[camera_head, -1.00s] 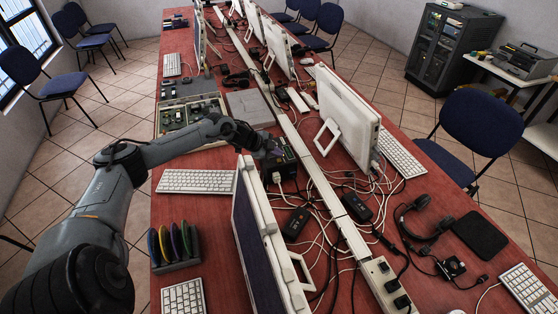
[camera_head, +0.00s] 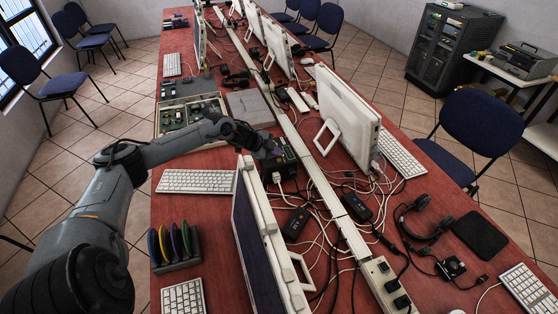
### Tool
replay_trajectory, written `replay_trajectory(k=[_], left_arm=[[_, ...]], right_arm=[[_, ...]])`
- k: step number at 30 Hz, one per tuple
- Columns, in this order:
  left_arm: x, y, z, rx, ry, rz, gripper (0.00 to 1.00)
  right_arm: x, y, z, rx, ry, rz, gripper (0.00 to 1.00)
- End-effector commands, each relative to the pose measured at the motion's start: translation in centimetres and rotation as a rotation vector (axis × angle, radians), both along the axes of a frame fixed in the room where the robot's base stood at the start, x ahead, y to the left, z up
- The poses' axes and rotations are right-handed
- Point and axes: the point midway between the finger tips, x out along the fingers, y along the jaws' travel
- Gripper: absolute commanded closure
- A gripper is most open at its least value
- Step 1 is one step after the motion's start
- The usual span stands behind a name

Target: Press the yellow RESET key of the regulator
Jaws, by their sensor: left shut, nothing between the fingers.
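A black box, which looks like the regulator (camera_head: 287,162), stands on the red table just behind the near monitor, with white plugs and cables at its front. My left gripper (camera_head: 271,154) reaches in from the left and its tip is at the top left of this box. The fingers are small and dark here; they look closed with nothing held. I cannot tell whether they touch the box. The yellow RESET key cannot be made out; the gripper may cover it. My right gripper is not in view.
A near monitor (camera_head: 262,240) stands just in front of the box, and another monitor (camera_head: 347,120) stands to its right. Tangled cables (camera_head: 325,215) and black adapters (camera_head: 356,207) lie along the white channel. A white keyboard (camera_head: 197,181) lies under my left forearm.

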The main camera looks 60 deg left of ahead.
Motion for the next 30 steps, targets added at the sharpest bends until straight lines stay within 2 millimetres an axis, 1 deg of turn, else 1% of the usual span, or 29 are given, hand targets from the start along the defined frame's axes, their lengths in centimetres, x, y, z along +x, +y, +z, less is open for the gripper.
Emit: replay_trajectory(k=[12,30], left_arm=[[0.0,0.0,-0.9,0.0,0.0,0.0,1.0],[0.0,0.0,-1.1,0.0,0.0,0.0,1.0]], right_arm=[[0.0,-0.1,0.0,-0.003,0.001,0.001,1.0],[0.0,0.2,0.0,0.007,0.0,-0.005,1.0]])
